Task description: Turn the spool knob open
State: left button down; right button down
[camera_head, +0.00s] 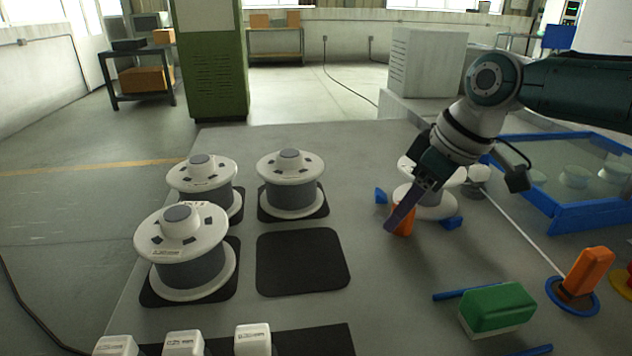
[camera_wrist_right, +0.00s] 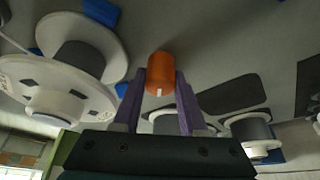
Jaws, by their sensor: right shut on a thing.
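The orange spool knob (camera_head: 406,226) stands on the grey table, just left of a white spool (camera_head: 437,211). In the head view, a purple finger hides part of it. My right gripper (camera_head: 401,217) comes down over the knob from the right, tilted. In the right wrist view, the knob (camera_wrist_right: 160,68) sits between the two purple fingers, which are shut on it. A short white mark shows on the knob's face. The white spool (camera_wrist_right: 78,60) stands beside it in that view. My left gripper is in neither view.
Blue blocks (camera_head: 452,222) flank the spool. Several white spools (camera_head: 180,240) stand on black mats to the left; one mat (camera_head: 303,263) is empty. A blue-rimmed tank (camera_head: 560,214), an orange handle (camera_head: 588,268) and a green block (camera_head: 497,307) are at the right.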

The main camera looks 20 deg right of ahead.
jog(key=shift+n, duration=0.4)
jog(key=shift+c, duration=2.2)
grip_release()
